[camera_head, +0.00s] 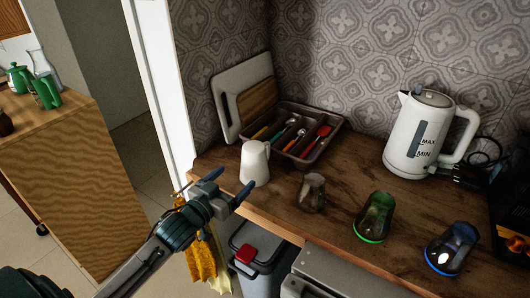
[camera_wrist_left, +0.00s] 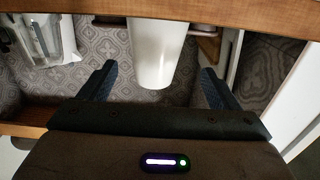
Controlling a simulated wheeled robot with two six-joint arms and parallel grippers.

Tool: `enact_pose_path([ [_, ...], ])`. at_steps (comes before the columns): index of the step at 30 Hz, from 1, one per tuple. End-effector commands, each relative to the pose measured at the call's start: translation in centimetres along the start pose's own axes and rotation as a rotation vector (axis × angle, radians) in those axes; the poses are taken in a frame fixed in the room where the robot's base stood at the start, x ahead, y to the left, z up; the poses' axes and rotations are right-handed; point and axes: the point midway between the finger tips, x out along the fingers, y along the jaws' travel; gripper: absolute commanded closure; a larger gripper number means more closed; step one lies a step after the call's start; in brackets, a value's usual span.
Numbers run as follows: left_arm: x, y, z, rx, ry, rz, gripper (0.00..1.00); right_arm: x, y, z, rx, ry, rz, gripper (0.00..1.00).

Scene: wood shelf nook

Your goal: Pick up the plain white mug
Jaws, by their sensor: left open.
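The plain white mug (camera_head: 255,163) stands upright near the front left edge of the wooden counter, in front of the utensil tray. In the left wrist view the mug (camera_wrist_left: 155,50) appears upside down and lies between the two fingers, with a gap on each side. My left gripper (camera_head: 229,183) is open and empty, just to the front left of the mug in the head view. Its two blue fingers (camera_wrist_left: 158,72) also show in the left wrist view, not touching the mug. The mug's far side is hidden. My right gripper is not in view.
Behind the mug is a dark utensil tray (camera_head: 337,128); cutting boards (camera_head: 244,97) lean on the wall. A brown glass (camera_head: 311,193), a green-rimmed glass (camera_head: 375,217) and a blue-rimmed glass (camera_head: 452,249) stand right. A white kettle (camera_head: 417,135) is farther back. A bin (camera_head: 262,255) stands below.

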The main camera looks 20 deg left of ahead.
Motion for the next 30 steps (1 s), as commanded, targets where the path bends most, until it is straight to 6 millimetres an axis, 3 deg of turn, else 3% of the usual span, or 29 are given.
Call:
enact_pose_path([
  [3, 0.7, 0.1, -0.3, -0.003, 0.007, 0.001, 0.16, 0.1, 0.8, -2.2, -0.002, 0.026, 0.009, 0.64],
  [5, 1.4, 0.1, -0.3, -0.005, 0.007, 0.000, 0.16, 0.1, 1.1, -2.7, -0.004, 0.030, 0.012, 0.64],
  [14, 5.1, 0.2, -0.4, -0.003, 0.005, 0.002, 0.16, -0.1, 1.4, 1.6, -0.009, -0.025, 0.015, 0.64],
  [21, 7.0, 0.4, -0.8, -0.004, 0.007, 0.002, 0.16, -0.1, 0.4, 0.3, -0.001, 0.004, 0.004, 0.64],
  [25, 9.0, 0.6, -1.0, -0.006, 0.006, 0.002, 0.16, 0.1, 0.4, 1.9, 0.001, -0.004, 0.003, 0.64],
  [30, 10.6, 0.6, -0.8, -0.003, 0.004, 0.002, 0.16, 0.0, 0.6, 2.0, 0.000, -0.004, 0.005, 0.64],
])
